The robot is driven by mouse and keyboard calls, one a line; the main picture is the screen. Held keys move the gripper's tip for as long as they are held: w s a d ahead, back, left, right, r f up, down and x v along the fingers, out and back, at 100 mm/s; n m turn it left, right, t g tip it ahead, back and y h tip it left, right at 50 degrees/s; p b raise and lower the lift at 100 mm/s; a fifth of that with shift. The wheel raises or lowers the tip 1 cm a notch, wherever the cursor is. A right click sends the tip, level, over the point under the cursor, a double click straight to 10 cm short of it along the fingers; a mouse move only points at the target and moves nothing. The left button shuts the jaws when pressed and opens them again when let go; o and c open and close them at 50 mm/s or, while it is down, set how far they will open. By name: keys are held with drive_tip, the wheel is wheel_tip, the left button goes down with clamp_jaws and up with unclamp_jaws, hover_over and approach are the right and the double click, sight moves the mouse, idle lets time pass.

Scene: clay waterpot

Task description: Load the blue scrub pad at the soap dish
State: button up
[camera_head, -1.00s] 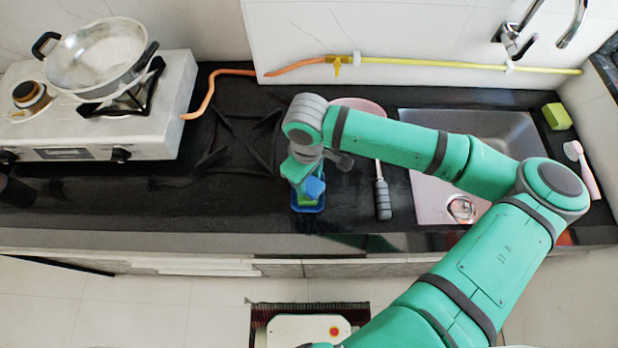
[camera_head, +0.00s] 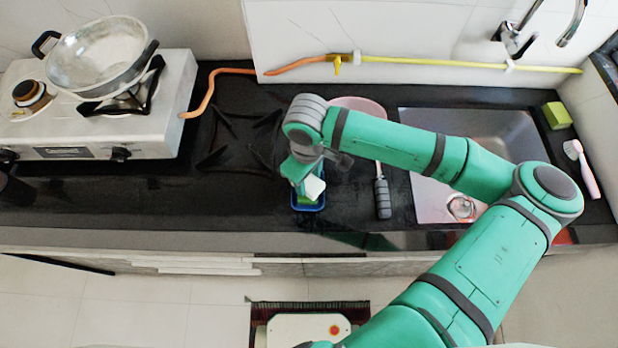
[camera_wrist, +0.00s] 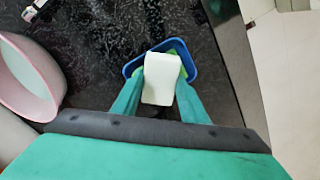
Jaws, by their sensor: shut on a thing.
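My gripper (camera_head: 302,182) is low over the counter, with its two fingers closed on the sides of the scrub pad (camera_head: 314,188). The pad shows a white face in both views and lies between the fingertips in the wrist view (camera_wrist: 159,78). The soap dish (camera_head: 308,209) is a small blue tray near the counter's front edge, directly below the pad; its rim also shows in the wrist view (camera_wrist: 191,68). Something green (camera_head: 308,199) shows inside the dish, partly hidden. The pad overlaps the dish in both views; I cannot tell whether they touch.
A grey-handled tool (camera_head: 382,197) lies right of the dish. A pink bowl (camera_wrist: 28,80) stands behind it. The metal sink (camera_head: 490,125) is further right, the white stove (camera_head: 150,130) with a pan (camera_head: 100,58) far left.

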sight(308, 181)
idle(0.4)
drive_tip(key=shift+r, duration=3.45)
